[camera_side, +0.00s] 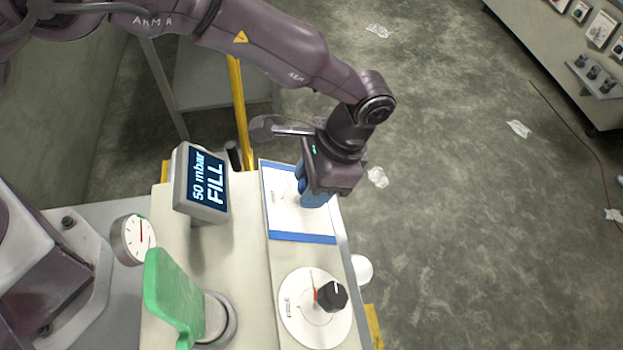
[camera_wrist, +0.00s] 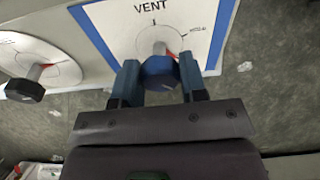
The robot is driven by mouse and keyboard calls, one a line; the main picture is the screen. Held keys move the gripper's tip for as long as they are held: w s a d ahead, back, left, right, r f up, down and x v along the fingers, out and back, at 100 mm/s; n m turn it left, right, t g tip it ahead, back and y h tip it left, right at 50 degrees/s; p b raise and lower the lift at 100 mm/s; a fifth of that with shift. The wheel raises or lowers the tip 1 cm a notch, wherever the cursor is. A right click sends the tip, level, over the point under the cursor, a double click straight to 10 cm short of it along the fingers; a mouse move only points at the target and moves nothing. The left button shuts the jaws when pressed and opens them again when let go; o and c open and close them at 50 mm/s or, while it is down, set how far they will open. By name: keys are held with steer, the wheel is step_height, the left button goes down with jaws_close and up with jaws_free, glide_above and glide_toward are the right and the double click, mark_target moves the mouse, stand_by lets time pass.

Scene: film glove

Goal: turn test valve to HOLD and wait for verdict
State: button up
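The test valve is a blue knob (camera_wrist: 160,73) on a white, blue-bordered plate (camera_wrist: 110,18); the plate also shows in the side view (camera_side: 285,222). VENT is printed on the plate, and a smaller label on its right is unreadable. A red mark shows beside the knob. My gripper (camera_wrist: 161,75) has one blue finger on each side of the knob; whether both press on it is unclear. In the side view my gripper (camera_side: 314,196) hides most of the knob. The display (camera_side: 204,180) reads "50 mbar FILL". The green glove (camera_side: 174,295) stands on a round mount.
A black knob on a white round dial (camera_side: 314,325) is near the bench's front and also shows in the wrist view (camera_wrist: 55,72). A gauge (camera_side: 134,240) is left of the display. A white round object (camera_side: 362,270) is beside the bench. Another bench (camera_side: 560,60) is far right.

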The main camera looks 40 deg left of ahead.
steer(key=c, duration=0.3)
steer(key=n, duration=0.5)
steer(key=shift+y, duration=0.3)
steer(key=n, duration=0.4)
steer(key=shift+d+n+y, duration=0.1)
steer(key=shift+n+y, duration=0.2)
steer(key=shift+n, duration=1.9)
steer(key=o, duration=0.9)
